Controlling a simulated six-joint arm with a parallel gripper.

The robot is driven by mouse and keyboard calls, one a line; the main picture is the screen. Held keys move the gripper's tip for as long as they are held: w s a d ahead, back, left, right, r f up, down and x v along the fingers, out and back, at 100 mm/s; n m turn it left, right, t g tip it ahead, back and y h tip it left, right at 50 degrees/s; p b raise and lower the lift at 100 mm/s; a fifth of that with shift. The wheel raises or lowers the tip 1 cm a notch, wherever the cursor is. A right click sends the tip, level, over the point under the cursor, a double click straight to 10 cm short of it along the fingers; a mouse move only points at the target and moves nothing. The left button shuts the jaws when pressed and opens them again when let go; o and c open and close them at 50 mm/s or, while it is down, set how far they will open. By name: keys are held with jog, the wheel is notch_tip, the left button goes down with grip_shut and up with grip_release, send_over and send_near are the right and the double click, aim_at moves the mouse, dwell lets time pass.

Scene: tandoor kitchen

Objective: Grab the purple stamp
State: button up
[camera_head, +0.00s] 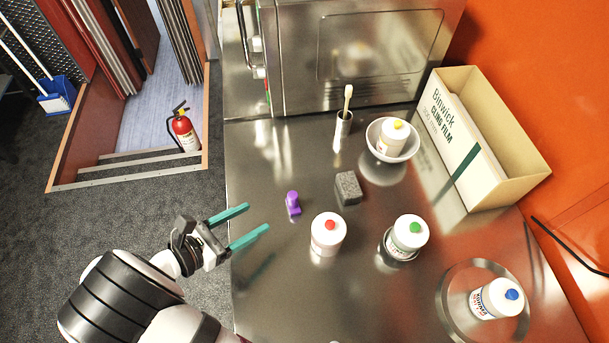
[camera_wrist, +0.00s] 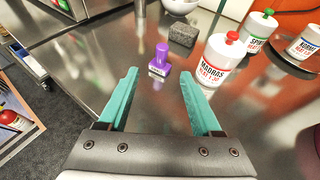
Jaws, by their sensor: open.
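The purple stamp (camera_head: 293,204) stands upright on the steel counter (camera_head: 275,300), near its left edge in the head view. My gripper (camera_head: 259,219), with two teal fingers, is open and empty. It is at the counter's left edge, left of the stamp and apart from it. In the wrist view both fingers of my gripper (camera_wrist: 158,75) show, spread wide.
A red-capped bottle (camera_head: 328,234) stands right of the stamp, and a grey block (camera_head: 348,188) lies behind it. Farther off are a metal cup with a brush (camera_head: 343,130), a bowl (camera_head: 378,150) holding a yellow-capped bottle, a green-capped bottle (camera_head: 410,233) and a blue-capped bottle (camera_head: 497,298) on a round tray.

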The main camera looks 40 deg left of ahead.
aim_at(289, 201)
jog(key=x, duration=1.3)
jog(key=shift+s+d+f, duration=0.15)
jog(key=shift+d+f, duration=0.05)
jog(key=shift+f, duration=0.1)
grip_shut()
